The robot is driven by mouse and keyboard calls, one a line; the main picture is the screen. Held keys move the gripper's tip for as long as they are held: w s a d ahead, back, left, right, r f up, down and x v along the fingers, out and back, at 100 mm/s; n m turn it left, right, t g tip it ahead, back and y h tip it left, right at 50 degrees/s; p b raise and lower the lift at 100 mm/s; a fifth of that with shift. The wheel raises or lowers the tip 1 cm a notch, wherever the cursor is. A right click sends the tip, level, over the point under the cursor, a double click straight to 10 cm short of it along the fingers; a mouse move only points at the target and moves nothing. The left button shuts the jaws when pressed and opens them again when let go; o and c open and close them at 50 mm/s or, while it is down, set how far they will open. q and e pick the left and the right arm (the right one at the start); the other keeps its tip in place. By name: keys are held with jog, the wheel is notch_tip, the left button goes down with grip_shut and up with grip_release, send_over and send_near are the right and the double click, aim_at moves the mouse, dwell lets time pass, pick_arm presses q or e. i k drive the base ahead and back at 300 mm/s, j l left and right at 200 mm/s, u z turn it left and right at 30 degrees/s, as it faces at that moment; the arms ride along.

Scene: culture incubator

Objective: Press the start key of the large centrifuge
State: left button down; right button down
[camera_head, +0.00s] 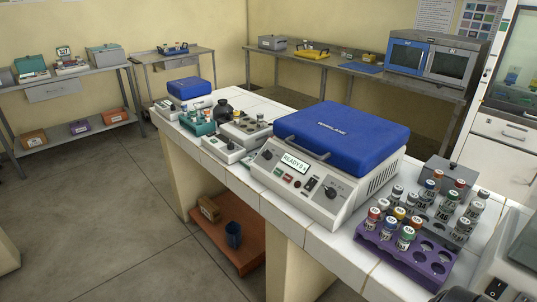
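The large centrifuge (330,150) stands on the white tiled bench in the middle of the view, with its blue lid (345,133) down. Its sloped front panel carries a lit green display (295,162) that seems to read READY. Below the display is a row of small keys, among them a green key (277,171) and a red key (288,178). Their labels are too small to read. A black rocker switch (311,184) and two round knobs are also on the panel. Neither of my grippers is in view, and nothing covers the panel.
A purple rack (408,262) with several capped vials and a grey rack stand right of the centrifuge. Another device (510,265) is at the right edge. Left are small devices and a smaller blue-lidded machine (190,88). The floor (110,215) in front of the bench is clear.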

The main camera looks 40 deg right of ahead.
aim_at(277, 172)
jog(key=i+l+z, duration=0.1)
jog(key=i+z, duration=0.55)
jog(key=z, duration=0.15)
jog(key=i+z, duration=0.45)
jog(key=i+j+z, duration=0.2)
jog(key=z, duration=0.2)
